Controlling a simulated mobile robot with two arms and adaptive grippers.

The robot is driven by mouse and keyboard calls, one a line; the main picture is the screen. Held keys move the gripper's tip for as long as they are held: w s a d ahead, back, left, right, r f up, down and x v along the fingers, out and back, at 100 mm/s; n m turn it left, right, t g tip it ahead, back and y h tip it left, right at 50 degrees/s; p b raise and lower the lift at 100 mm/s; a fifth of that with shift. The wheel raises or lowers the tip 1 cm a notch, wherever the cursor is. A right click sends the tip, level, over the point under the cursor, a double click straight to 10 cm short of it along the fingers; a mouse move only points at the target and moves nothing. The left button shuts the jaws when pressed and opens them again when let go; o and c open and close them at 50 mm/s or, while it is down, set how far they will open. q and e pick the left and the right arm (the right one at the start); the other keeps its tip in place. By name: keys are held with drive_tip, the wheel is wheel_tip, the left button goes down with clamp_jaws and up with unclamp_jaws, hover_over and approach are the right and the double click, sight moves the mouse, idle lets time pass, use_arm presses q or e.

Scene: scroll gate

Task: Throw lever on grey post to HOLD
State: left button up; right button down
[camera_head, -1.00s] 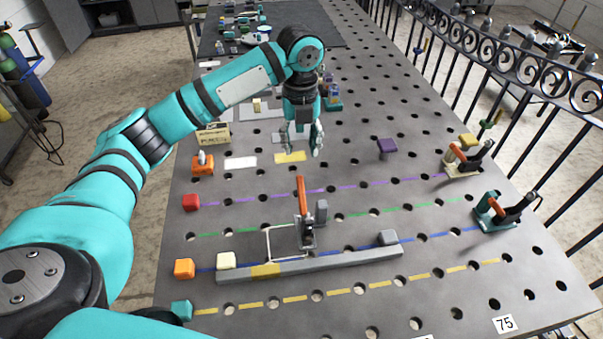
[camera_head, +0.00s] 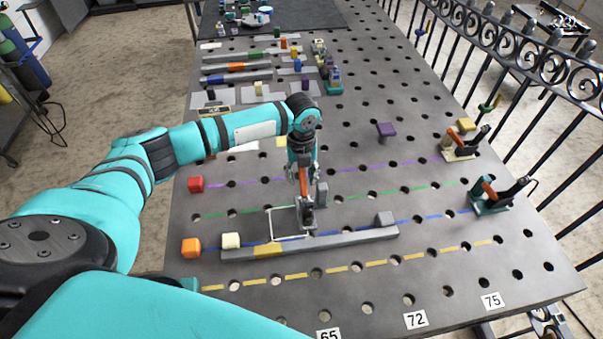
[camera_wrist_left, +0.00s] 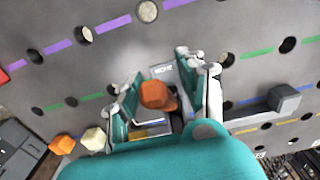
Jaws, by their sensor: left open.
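The lever is an orange handle (camera_head: 303,184) standing upright on a small metal clamp (camera_head: 307,214) beside a long grey bar. In the left wrist view the orange handle end (camera_wrist_left: 157,95) shows between the spread fingers (camera_wrist_left: 165,88), with no clear contact. A small label on the metal plate is too blurred to read surely. My right gripper is not in view.
The grey bar (camera_head: 340,240) with a yellow section lies in front of the clamp. Orange (camera_head: 191,247), cream (camera_head: 231,240) and red (camera_head: 196,184) blocks stand at left. Two other orange-handled clamps (camera_head: 462,142) (camera_head: 492,194) stand at right, near the railing (camera_head: 520,110).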

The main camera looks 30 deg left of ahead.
use_arm(q)
drive_tip(key=shift+f, duration=0.4)
clamp_jaws()
drive_tip(key=shift+w, duration=0.1)
